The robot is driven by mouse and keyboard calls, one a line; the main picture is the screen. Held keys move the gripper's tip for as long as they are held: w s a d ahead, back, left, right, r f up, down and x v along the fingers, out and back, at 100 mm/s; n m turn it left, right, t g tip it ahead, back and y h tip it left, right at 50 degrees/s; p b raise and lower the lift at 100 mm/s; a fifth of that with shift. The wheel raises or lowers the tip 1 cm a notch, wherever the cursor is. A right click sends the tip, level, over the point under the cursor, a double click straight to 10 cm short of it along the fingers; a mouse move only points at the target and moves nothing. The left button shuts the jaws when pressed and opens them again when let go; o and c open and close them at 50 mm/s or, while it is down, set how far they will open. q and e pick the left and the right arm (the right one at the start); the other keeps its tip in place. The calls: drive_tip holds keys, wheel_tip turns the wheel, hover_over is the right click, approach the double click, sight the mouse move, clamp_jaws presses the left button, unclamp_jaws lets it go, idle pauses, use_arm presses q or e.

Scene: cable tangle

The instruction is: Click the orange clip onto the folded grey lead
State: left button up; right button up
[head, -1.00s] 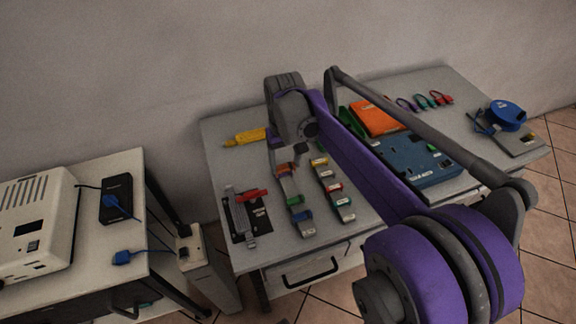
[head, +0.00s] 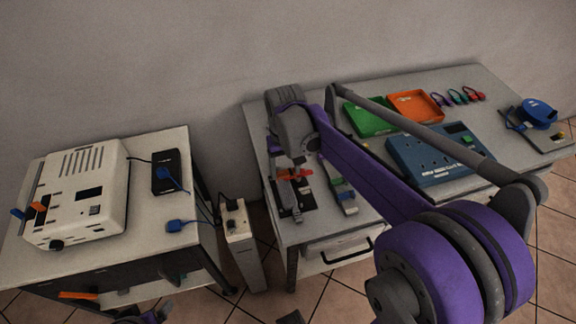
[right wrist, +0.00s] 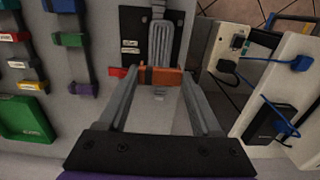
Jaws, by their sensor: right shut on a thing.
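My right gripper (right wrist: 160,74) is shut on the orange clip (right wrist: 165,77), which lies crosswise between its fingertips. In the head view my right gripper (head: 294,169) is over the left part of the workbench. The folded grey lead (right wrist: 161,38) lies on a black card (right wrist: 131,47). The clip is at the near end of the lead in the right wrist view. I cannot tell whether it touches the lead. A red piece (right wrist: 117,72) lies beside the left fingertip at the card's edge.
Strips with coloured clips (right wrist: 75,40) lie beside the card. A green tray (head: 367,117), an orange tray (head: 416,105) and a blue panel (head: 433,155) stand further right. A white power strip (head: 238,222) stands in the gap between the tables. A white machine (head: 78,190) is at left.

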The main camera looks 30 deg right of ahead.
drive_tip(key=b, duration=0.3)
hover_over(286, 190)
drive_tip(key=shift+f, duration=2.3)
drive_tip(key=shift+w+f, duration=0.1)
drive_tip(key=shift+f, duration=0.25)
drive_tip(key=shift+f+b, duration=0.45)
drive_tip(key=shift+b, duration=0.05)
drive_tip(key=shift+f+b, duration=0.3)
drive_tip(key=shift+f, duration=0.25)
drive_tip(key=o, duration=1.4)
drive_tip(key=shift+c, duration=0.2)
drive_tip(key=shift+r, duration=0.1)
